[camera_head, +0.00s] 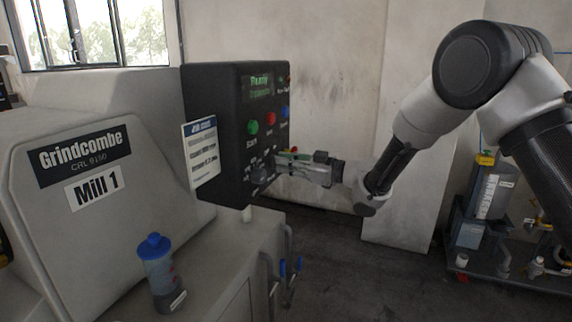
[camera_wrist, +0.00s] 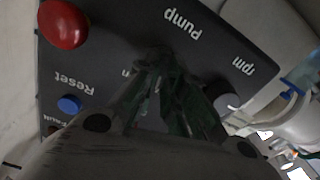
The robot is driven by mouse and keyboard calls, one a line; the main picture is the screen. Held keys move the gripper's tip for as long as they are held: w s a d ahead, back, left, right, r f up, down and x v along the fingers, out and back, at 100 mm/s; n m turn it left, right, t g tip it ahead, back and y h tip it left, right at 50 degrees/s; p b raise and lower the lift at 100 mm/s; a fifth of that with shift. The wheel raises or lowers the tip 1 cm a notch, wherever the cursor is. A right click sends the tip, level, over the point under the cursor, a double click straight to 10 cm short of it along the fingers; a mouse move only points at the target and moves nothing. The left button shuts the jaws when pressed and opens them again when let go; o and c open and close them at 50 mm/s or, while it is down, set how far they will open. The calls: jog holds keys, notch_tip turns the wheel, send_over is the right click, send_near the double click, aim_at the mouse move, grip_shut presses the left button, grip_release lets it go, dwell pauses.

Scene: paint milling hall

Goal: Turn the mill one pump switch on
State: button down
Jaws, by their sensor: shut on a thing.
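The dark control box (camera_head: 215,125) stands on the machine labelled Mill 1 (camera_head: 92,190). My gripper (camera_head: 275,163) reaches in from the right to the lower part of the box's face. In the wrist view my gripper (camera_wrist: 158,85) has its fingers closed in just below the upside-down Pump label (camera_wrist: 183,25). It is shut on the pump switch, which the fingers almost wholly hide. I cannot tell which way the switch is turned.
A red button (camera_wrist: 62,24), a blue Reset button (camera_wrist: 69,104) and a grey rpm knob (camera_wrist: 226,103) sit close around my fingers. A green button (camera_head: 253,127) is higher on the box. A blue-lidded bottle (camera_head: 158,270) stands on the machine's ledge.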

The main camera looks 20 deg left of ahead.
jog(key=shift+w+f+m, duration=0.1)
jog(key=shift+m, duration=2)
jog(key=shift+w+m, duration=0.1)
jog(key=shift+m, duration=2)
jog(key=c, duration=1.5)
grip_release()
jog(key=shift+d, duration=0.1)
jog(key=d, duration=0.8)
jog(key=s+d, duration=0.1)
jog(key=d, duration=0.3)
